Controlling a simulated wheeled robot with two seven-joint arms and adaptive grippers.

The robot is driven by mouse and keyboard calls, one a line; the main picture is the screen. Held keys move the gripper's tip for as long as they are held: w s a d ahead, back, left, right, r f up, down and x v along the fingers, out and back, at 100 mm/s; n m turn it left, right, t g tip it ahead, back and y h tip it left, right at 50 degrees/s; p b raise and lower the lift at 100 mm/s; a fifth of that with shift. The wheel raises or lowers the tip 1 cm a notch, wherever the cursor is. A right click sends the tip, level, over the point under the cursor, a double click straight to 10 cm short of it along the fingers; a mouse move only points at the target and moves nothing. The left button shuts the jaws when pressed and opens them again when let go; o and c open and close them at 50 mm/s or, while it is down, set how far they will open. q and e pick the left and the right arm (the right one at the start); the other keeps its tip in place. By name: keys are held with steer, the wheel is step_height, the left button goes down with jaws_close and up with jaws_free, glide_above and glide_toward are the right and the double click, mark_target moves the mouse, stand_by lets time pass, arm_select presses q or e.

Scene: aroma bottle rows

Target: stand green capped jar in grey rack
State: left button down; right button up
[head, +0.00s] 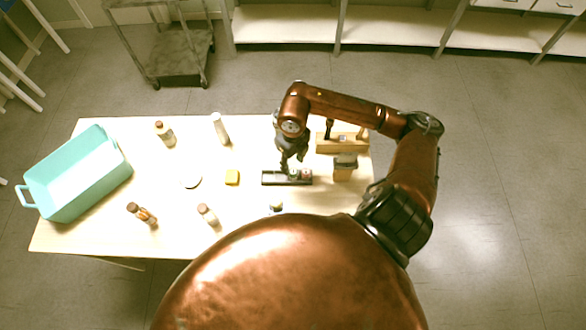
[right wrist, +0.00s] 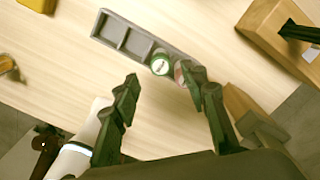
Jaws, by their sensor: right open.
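The grey rack (head: 270,182) lies on the table under my right gripper (head: 288,163); it also shows in the right wrist view (right wrist: 122,45), with empty compartments towards its upper left end. The green capped jar (right wrist: 160,64) stands in the rack, towards its right end, with its pale-marked cap facing up. A pinkish item (right wrist: 180,72) sits beside it at the rack's end, partly hidden by a finger. My right gripper is open, its fingertips (right wrist: 163,82) apart just short of the jar, with nothing visible held. My left gripper is not in view.
A wooden holder (head: 328,146) and a smaller wooden block (head: 344,174) stand right of the rack. A teal crate (head: 75,178) sits at the far left. A small jar (head: 276,207) is near the front.

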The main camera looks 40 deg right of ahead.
mark_target(293, 171)
step_height(293, 171, up, 5)
stand_by(0.3)
stand_by(0.4)
